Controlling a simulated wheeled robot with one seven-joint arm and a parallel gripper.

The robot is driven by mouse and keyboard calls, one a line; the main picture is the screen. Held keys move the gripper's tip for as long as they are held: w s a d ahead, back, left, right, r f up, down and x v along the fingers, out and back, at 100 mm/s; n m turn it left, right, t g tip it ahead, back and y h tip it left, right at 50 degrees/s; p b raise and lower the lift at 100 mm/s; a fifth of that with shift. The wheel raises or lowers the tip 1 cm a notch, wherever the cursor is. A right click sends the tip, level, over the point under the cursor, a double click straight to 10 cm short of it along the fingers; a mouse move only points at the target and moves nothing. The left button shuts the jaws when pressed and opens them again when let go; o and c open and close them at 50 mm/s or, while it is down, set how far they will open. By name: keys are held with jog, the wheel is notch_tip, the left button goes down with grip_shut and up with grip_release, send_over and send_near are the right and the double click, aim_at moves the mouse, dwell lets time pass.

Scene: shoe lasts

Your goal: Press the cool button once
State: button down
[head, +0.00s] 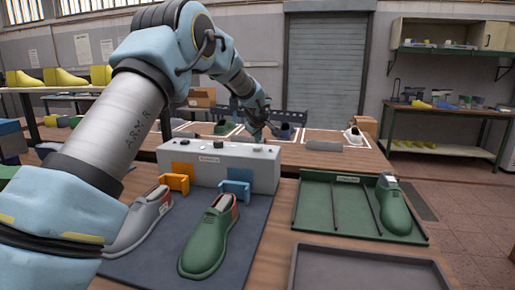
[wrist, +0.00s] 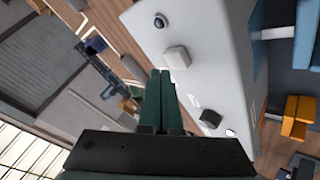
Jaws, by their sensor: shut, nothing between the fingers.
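A pale control box (head: 262,172) stands on the bench behind the shoes, with several small buttons or knobs along its top. In the wrist view the box top (wrist: 205,85) shows a dark round knob (wrist: 160,20), a pale square button (wrist: 177,57) and a dark square button (wrist: 210,118). I cannot tell which one is the cool button; the front label is too small to read. My gripper (head: 257,137) is at the box's far side in the head view. Its green fingers (wrist: 160,73) are closed together and empty, with their tips appearing beside the pale square button; contact cannot be told.
An orange bracket (head: 174,181) and a blue bracket (head: 236,189) are at the box's front. A grey shoe (head: 140,226) and a green shoe (head: 207,242) lie before it. A green tray (head: 328,210) with a shoe is right; a grey tray (head: 365,272) is nearer.

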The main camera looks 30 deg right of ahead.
aim_at(258, 147)
jog(key=shift+f+b, duration=0.2)
jog(key=shift+b, duration=0.15)
jog(key=shift+f+b, duration=0.25)
jog(key=shift+b, duration=0.2)
jog(key=shift+f+b, duration=0.5)
jog(key=shift+b, duration=0.2)
dwell(0.8)
dwell(0.4)
jog(key=shift+r+p, duration=0.35)
jog(key=shift+r, duration=0.6)
jog(key=shift+r, duration=0.1)
jog(key=shift+r+p, duration=1.25)
jog(key=shift+r, duration=1.2)
